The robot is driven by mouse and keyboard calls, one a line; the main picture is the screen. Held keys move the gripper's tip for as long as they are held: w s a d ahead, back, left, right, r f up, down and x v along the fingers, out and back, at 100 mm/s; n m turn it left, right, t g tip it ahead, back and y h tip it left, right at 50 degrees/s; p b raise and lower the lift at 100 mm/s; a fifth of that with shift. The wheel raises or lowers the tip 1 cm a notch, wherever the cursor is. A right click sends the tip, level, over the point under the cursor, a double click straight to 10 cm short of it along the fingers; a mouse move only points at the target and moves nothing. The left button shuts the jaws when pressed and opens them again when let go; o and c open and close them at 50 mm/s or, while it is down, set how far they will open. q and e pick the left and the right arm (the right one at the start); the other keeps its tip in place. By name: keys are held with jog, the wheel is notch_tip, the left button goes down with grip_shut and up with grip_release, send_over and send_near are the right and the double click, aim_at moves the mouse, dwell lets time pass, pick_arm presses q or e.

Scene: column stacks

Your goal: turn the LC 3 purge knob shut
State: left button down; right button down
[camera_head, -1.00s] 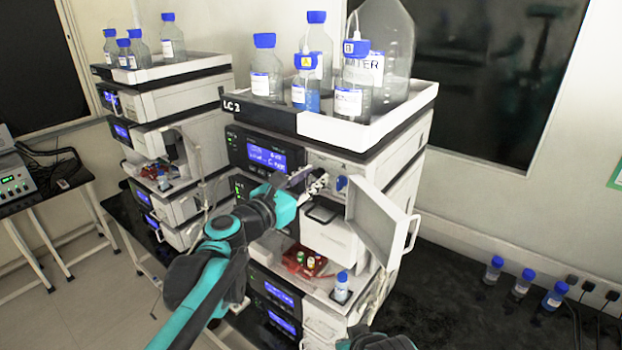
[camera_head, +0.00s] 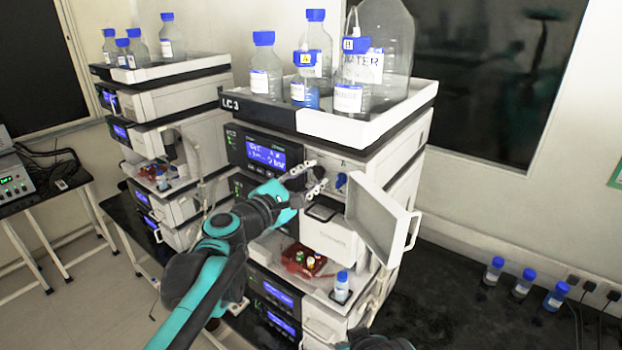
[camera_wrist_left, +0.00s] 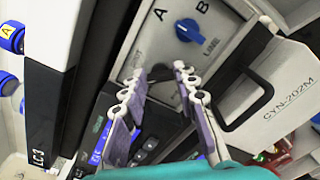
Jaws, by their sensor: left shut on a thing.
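The LC 3 stack, with its LC 3 label (camera_head: 231,105), stands in the middle of the head view. My left gripper (camera_head: 311,178) is at the pump's front panel, right of the lit blue display (camera_head: 265,153). In the left wrist view its two fingers (camera_wrist_left: 162,76) are a little apart, shut on the dark purge knob (camera_wrist_left: 166,92), which they mostly hide. A blue selector knob (camera_wrist_left: 188,30) marked A, B and LINE sits just beyond the fingertips, untouched; it also shows in the head view (camera_head: 340,181). My right gripper's fingers are not in view.
An open white door (camera_head: 378,218) stands out right of the gripper. Bottles, including one labelled WATER (camera_head: 365,65), stand in the top tray (camera_head: 345,128). Below are red-tray vials (camera_head: 304,259) and a small bottle (camera_head: 342,287). A second stack (camera_head: 165,100) stands left.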

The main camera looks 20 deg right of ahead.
pick_arm(q)
jog(key=m, duration=0.4)
jog(key=shift+f+m, duration=0.1)
jog(key=shift+m, duration=0.2)
jog(key=shift+m+b, duration=0.45)
jog(key=shift+m, duration=1.45)
jog(key=c, duration=1.4)
grip_release()
jog(key=shift+c, duration=0.2)
jog(key=shift+s, duration=0.1)
jog(key=v, duration=1.2)
